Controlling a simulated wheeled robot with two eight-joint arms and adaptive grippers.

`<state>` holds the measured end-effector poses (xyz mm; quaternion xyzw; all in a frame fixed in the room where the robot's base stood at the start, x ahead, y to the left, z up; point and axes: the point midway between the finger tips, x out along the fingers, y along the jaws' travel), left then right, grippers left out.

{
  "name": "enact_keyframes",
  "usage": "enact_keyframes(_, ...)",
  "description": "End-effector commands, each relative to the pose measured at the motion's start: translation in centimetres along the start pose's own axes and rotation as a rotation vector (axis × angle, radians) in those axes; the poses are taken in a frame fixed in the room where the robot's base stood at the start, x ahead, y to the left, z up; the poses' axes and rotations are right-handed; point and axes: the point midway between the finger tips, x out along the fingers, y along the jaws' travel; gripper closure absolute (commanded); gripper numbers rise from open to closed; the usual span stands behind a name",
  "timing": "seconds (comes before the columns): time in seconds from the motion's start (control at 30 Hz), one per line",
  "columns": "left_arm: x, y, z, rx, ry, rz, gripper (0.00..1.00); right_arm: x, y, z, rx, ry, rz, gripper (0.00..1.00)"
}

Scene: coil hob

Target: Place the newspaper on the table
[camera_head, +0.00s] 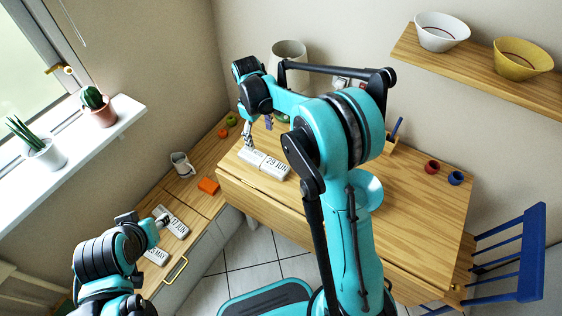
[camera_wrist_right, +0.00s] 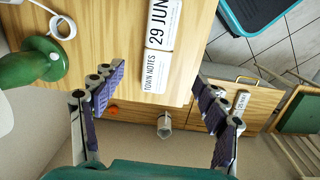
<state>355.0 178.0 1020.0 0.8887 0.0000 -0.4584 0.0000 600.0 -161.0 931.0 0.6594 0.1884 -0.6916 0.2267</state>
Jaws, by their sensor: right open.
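A folded newspaper marked 29 JUN (camera_head: 270,167) lies flat on the wooden table (camera_head: 420,215), close to its left edge. In the right wrist view the newspaper (camera_wrist_right: 158,60) shows its TOWN NOTES print and appears to lie on the tabletop. My right gripper (camera_head: 248,143) is over the newspaper's far left end; in the wrist view its two fingers (camera_wrist_right: 160,75) are spread wide with nothing between them. My left gripper (camera_head: 161,220) is by a 17 JUN paper (camera_head: 176,229) on the side counter; its fingers are too small to read.
Red (camera_head: 432,167) and blue (camera_head: 455,178) cups stand at the table's right. A blue chair (camera_head: 510,262) is beside it.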

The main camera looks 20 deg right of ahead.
Motion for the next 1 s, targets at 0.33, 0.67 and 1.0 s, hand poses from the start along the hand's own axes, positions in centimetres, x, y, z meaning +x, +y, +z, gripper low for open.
enact_keyframes(0.33,0.0,0.0,0.0,0.000,0.000,0.000,0.60,-9.2,-4.8,10.1,0.259,0.265,0.092,0.27)
enact_keyframes(0.67,0.0,0.0,0.0,0.000,0.000,0.000,0.60,-9.7,-10.1,19.0,0.496,0.529,0.130,0.27)
enact_keyframes(1.0,0.0,0.0,0.0,0.000,0.000,0.000,0.60,-8.0,-12.0,21.8,0.597,0.647,0.131,0.27)
